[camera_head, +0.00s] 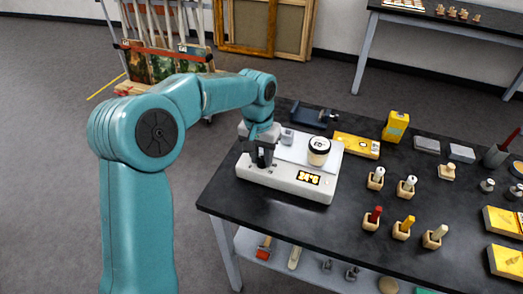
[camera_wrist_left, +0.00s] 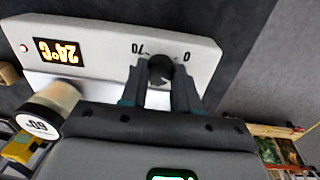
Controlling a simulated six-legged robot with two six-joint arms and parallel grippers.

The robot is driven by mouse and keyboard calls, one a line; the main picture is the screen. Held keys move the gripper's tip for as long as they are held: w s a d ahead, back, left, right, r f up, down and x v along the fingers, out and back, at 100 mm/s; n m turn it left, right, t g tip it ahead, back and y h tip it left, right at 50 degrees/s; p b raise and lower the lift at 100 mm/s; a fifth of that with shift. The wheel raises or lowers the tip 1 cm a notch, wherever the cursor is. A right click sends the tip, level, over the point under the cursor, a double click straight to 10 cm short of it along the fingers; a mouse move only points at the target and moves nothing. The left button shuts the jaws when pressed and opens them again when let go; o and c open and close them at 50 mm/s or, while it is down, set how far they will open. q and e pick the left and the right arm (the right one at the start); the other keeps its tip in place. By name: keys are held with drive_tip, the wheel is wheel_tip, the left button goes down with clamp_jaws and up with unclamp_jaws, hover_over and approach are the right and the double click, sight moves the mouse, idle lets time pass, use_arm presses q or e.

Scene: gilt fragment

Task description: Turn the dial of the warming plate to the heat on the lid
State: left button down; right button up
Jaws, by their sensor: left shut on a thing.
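The warming plate (camera_head: 272,178) is a white box at the table's near left corner. Its display (camera_wrist_left: 58,52) appears upside down in the wrist view and reads 24°C. The dark dial (camera_wrist_left: 160,70) sits on its front face between the marks 0 and 70. My left gripper (camera_head: 262,160) is shut on the dial, with one finger (camera_wrist_left: 160,88) on each side of it. The fingers hide most of the dial in the head view. A jar with a white lid (camera_head: 319,145) stands on the plate; the lid (camera_wrist_left: 38,122) appears to read 60. My right gripper is not in view.
Several small handled tools in wooden blocks (camera_head: 403,230) stand to the right. The black tabletop (camera_head: 300,222) is clear in front of the plate.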

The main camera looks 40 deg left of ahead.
use_arm(q)
drive_tip(key=m+p, duration=0.2)
drive_tip(key=m, duration=0.4)
drive_tip(key=shift+w+r+p, duration=0.1)
drive_tip(key=shift+p, duration=0.25)
drive_tip(key=m+p, duration=0.2)
drive_tip(key=m, duration=0.4)
drive_tip(key=shift+d+m+g, duration=0.1)
drive_tip(key=shift+m+g, duration=0.3)
drive_tip(key=m+p, duration=0.2)
drive_tip(key=m, duration=0.4)
drive_tip(key=shift+y, duration=0.4)
drive_tip(key=m+p, duration=0.1)
drive_tip(key=m, duration=0.3)
drive_tip(key=shift+d+m, duration=0.1)
drive_tip(key=shift+m, duration=0.2)
drive_tip(key=shift+m+p, duration=0.3)
drive_tip(key=shift+m, duration=1)
drive_tip(key=shift+f, duration=0.2)
drive_tip(key=c, duration=0.8)
unclamp_jaws()
drive_tip(key=shift+r, duration=0.1)
